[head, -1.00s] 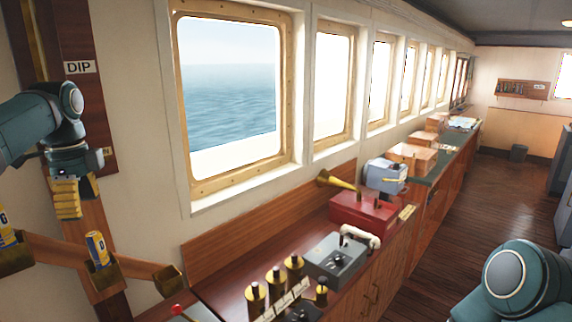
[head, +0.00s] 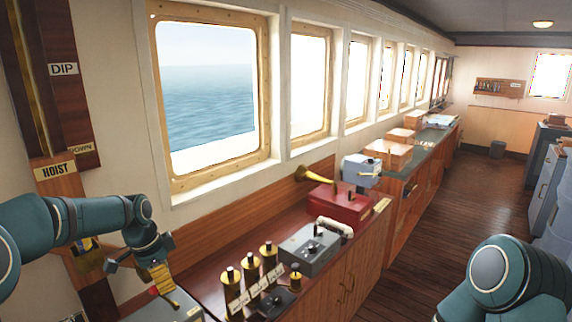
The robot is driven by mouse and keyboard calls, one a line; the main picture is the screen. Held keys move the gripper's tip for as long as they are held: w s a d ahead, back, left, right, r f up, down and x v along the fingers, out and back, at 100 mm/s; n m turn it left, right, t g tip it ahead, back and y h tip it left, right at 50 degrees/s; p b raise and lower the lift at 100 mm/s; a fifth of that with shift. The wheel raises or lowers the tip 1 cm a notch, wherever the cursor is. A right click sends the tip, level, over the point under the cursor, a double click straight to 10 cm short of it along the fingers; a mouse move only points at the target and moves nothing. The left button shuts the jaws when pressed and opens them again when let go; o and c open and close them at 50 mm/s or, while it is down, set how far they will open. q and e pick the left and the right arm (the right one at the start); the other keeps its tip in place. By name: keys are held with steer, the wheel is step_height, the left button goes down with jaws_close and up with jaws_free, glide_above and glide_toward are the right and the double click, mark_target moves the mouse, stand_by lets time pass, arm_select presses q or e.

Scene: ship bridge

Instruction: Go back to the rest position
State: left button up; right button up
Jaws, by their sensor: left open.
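My left arm comes in from the left and bends down. Its gripper (head: 163,286), with yellow finger pads, is open and empty above the left end of the counter (head: 205,264). It is apart from the wooden block with the HOIST label (head: 57,170), which sits on the vertical wooden rail (head: 24,60) at the left wall, near the DOWN label (head: 80,147). The DIP label (head: 63,69) is higher up. My right arm shows only as a link at the bottom right; its gripper is out of view.
Brass-topped cylinders (head: 250,266), a grey control box (head: 309,248) and a red box with a brass horn (head: 342,204) stand along the counter. My left forearm partly hides a wooden holder (head: 88,264) on the wall. The floor (head: 440,215) to the right is clear.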

arm_select(q)
steer(key=s+d+f+n+h, duration=0.1)
steer(key=s+d+f+n, duration=0.2)
steer(key=d+f, duration=0.45)
steer(key=s+d+f+n+h, duration=0.1)
steer(key=s+d+f+n, duration=0.3)
steer(key=f, duration=0.6)
steer(key=s+d+f+n+t, duration=0.1)
steer(key=s+d+f+n, duration=0.3)
steer(key=s, duration=0.4)
steer(key=s+d+f+n, duration=0.2)
steer(key=s+d+f, duration=0.3)
steer(key=s, duration=0.3)
step_height(320, 180, down, 7)
steer(key=b, duration=0.6)
steer(key=shift+s, duration=0.25)
